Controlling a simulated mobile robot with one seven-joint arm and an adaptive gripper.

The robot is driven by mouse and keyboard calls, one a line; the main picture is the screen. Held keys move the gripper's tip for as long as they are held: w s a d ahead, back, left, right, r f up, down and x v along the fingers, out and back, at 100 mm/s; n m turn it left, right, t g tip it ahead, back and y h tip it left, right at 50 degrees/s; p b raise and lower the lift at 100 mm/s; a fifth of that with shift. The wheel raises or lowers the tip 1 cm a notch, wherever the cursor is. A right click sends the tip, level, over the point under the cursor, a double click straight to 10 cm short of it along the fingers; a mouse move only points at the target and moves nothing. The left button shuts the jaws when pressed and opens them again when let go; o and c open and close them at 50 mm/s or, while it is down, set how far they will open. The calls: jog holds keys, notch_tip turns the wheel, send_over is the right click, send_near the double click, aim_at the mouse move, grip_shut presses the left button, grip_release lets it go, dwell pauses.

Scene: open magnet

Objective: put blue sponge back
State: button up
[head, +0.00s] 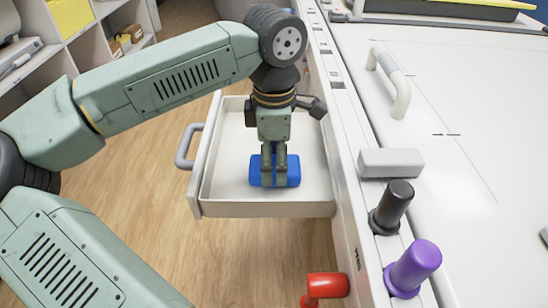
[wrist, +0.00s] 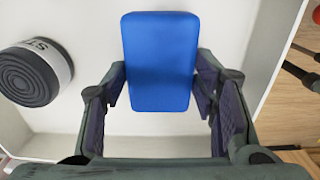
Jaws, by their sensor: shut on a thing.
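My gripper (head: 274,182) points down into an open white drawer (head: 224,208) and is shut on the blue sponge (head: 292,172). In the wrist view the sponge (wrist: 160,55) is a plain blue block with rounded corners, and its lower part lies between the two fingers (wrist: 160,92). The sponge is within the drawer's walls, near its front side in the head view. I cannot tell whether it touches the drawer floor.
A dark roll with a white lettered band (wrist: 35,72) lies in the drawer in the wrist view. The drawer's grey handle (head: 186,147) faces left. Red (head: 327,286), purple (head: 415,266) and black (head: 395,205) knobs stand at the right, by the white countertop (head: 455,165).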

aim_at(274, 164)
jog(key=shift+f, duration=0.2)
jog(key=o, duration=1.1)
jog(key=shift+r, duration=0.2)
notch_tip(274, 164, up, 12)
jog(key=shift+r+p, duration=0.1)
jog(key=shift+p, duration=0.35)
